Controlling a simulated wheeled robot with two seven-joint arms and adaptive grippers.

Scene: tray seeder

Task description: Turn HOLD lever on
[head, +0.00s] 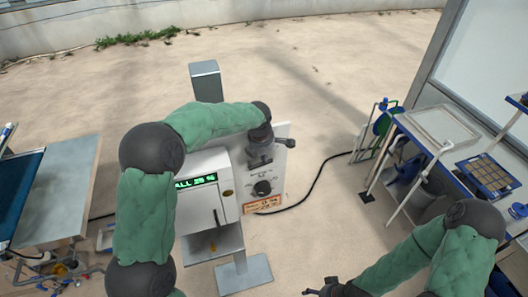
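The seeder (207,168) is a white box on a stand with a green lit display (196,181). A light panel (277,190) on its right side carries a round black knob (262,188) and a red-lettered label. My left gripper (260,158) is in front of the upper part of this panel, above the knob. A small grey lever-like piece (288,142) sticks out to the right of the gripper; I cannot tell for sure that it is the HOLD lever. The gripper hides what lies behind it, and its fingers are unclear. My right gripper (326,288) is low at the bottom edge, away from the seeder.
A blue-edged bench (62,185) stands at the left. At the right is a blue-framed cart (440,125) with a tray and a seedling flat (487,174). A black cable (318,178) runs across the floor from the seeder. The floor between is clear.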

